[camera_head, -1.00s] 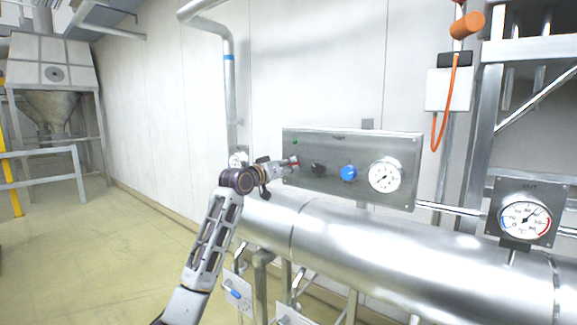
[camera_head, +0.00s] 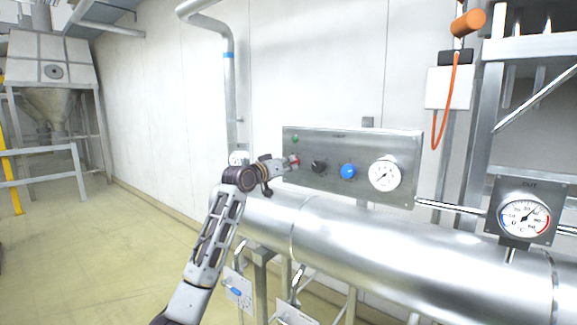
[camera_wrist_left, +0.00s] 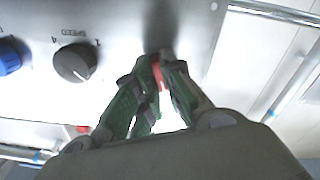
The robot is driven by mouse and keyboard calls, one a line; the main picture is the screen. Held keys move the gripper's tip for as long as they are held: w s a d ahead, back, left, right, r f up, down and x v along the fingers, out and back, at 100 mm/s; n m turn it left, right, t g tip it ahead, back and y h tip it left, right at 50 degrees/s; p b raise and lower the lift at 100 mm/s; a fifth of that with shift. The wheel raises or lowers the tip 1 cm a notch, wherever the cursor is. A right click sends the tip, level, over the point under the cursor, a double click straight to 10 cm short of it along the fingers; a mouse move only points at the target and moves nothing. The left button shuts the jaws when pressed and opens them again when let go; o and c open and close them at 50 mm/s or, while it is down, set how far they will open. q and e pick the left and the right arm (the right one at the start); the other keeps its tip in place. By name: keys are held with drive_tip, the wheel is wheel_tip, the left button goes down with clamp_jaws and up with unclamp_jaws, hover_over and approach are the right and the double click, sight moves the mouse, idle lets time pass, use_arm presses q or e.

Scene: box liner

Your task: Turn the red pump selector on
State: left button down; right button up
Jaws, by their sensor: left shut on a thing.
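The red pump selector (camera_head: 295,160) sits at the left end of the grey control panel (camera_head: 340,190). My left gripper (camera_head: 288,164) is at the panel, shut on the red selector. In the left wrist view the selector (camera_wrist_left: 164,72) shows as a red strip between the green-padded fingers of my left gripper (camera_wrist_left: 160,82). Most of the selector is hidden by the fingers, so its exact angle cannot be told. My right gripper is not in view.
A black speed knob (camera_head: 319,166), a blue knob (camera_head: 348,172) and a white gauge (camera_head: 385,175) sit right of the selector. A green light (camera_head: 295,139) is above it. A large shiny pipe (camera_head: 380,245) runs below the panel.

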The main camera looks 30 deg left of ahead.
use_arm(q)
drive_tip(key=shift+m, duration=0.3)
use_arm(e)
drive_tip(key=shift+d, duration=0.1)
use_arm(q)
drive_tip(key=m+p, duration=0.2)
drive_tip(key=m, duration=0.6)
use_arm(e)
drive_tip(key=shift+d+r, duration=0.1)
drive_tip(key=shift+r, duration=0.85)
use_arm(q)
drive_tip(key=shift+m, duration=0.3)
drive_tip(key=c, duration=1.6)
unclamp_jaws()
drive_tip(key=shift+o, duration=0.4)
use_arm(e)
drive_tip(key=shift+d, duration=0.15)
